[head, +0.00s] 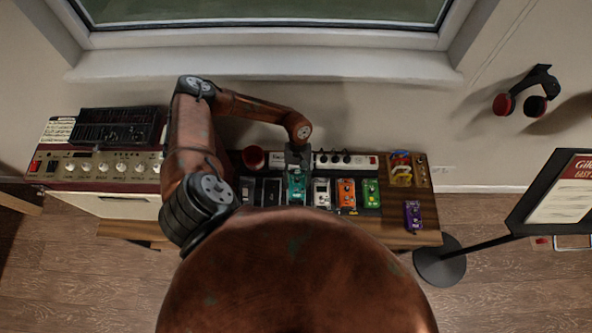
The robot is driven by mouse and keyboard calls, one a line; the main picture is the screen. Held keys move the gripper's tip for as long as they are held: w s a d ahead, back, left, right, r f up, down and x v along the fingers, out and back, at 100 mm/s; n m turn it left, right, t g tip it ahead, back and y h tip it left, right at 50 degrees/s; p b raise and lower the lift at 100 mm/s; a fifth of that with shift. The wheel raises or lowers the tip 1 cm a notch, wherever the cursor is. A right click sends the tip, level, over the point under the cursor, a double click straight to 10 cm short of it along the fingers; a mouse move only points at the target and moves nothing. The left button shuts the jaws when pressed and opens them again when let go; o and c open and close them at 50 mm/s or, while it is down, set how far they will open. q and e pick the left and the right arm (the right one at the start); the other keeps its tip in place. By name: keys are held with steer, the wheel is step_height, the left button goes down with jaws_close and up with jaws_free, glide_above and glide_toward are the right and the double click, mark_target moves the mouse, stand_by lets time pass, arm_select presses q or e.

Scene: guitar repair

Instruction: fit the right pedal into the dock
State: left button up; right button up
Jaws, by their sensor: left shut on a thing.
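A teal pedal (297,190) stands in the row, between a black pedal (271,192) and a white pedal (321,192). An orange pedal (346,194) and a green pedal (370,192) follow to the right. My left gripper (298,166) reaches down from behind and is shut on the teal pedal's far end. I cannot tell whether the teal pedal is fully seated. My right gripper is not in view.
A red cup (254,157) stands left of my gripper. An amplifier (95,168) is at left, a sign stand (445,262) at right.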

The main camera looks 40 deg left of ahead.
arm_select(q)
steer(key=shift+s+a+f, duration=0.1)
steer(key=shift+a+f, duration=0.05)
steer(key=shift+f, duration=0.2)
steer(key=shift+f+b, duration=0.75)
steer(key=shift+f, duration=0.35)
step_height(320, 180, down, 4)
steer(key=shift+r+b, duration=0.2)
steer(key=shift+b, duration=1.05)
steer(key=shift+f, duration=0.2)
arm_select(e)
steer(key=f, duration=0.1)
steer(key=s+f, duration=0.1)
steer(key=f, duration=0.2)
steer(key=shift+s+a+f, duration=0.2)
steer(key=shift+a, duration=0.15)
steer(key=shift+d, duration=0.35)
arm_select(q)
steer(key=shift+b, duration=0.35)
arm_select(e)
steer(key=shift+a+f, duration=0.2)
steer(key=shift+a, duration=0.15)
arm_select(q)
steer(key=shift+f+b, duration=0.5)
steer(key=shift+f, duration=0.05)
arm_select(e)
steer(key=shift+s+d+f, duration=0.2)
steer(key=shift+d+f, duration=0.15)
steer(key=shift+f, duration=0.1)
